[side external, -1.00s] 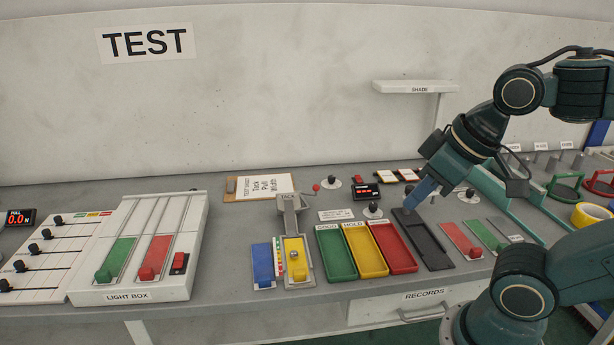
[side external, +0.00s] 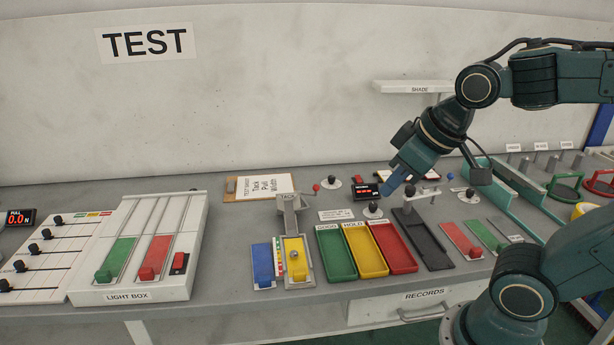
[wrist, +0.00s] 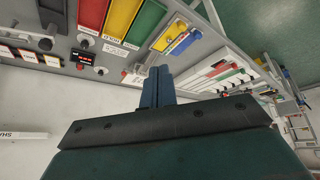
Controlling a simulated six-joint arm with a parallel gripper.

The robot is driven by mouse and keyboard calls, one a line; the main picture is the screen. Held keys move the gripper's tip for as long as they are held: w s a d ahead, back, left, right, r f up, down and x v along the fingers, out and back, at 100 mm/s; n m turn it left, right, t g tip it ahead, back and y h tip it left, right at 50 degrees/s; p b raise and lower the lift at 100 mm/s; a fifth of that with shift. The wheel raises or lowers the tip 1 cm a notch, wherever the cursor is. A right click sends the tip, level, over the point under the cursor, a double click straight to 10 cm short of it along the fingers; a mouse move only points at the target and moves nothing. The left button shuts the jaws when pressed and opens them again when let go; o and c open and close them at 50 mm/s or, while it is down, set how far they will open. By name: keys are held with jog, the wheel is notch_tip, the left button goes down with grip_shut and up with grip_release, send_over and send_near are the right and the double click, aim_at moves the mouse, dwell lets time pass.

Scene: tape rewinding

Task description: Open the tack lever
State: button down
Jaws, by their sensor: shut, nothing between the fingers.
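The tack unit (side external: 288,202) is a grey stand labelled TACK. A lever with a red knob (side external: 316,187) sticks out at the stand's right side. My gripper (side external: 388,191) is shut and empty. It is in the air to the right of the red knob, apart from it, near the small red-digit display. In the wrist view my blue fingers (wrist: 157,88) are together, and the yellow and blue pads (wrist: 176,38) lie beyond them. The stand is partly hidden there by the fingers.
Green, yellow and red trays (side external: 401,264) lie in front of my gripper. A black-knobbed post (side external: 372,209) and a red-digit display (side external: 365,191) stand close to it. A clipboard (side external: 262,186) lies behind the tack unit. The light box (side external: 128,297) is at left.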

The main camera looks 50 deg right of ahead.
jog(key=w+d+f+n+h, duration=0.1)
jog(key=w+d+f, duration=0.4)
jog(key=w, duration=0.5)
jog(key=w+d+f+n+h, duration=0.1)
jog(key=w+d+f, duration=0.4)
jog(key=w, duration=0.5)
jog(key=shift+w+d+f+n+t+h, duration=0.2)
jog(key=shift+d+f+n+t+h, duration=0.1)
jog(key=shift+f+h, duration=0.2)
jog(key=shift+f, duration=0.15)
jog(key=x, duration=0.9)
jog(key=shift+w+d+f, duration=0.15)
jog(key=shift+w+f, duration=0.1)
jog(key=shift+f, duration=0.05)
jog(key=shift+w+d, duration=0.2)
jog(key=shift+d, duration=0.35)
jog(key=shift+w+d, duration=0.2)
jog(key=shift+d, duration=0.35)
jog(key=shift+w+d, duration=0.35)
jog(key=shift+d, duration=0.45)
jog(key=shift+d, duration=0.1)
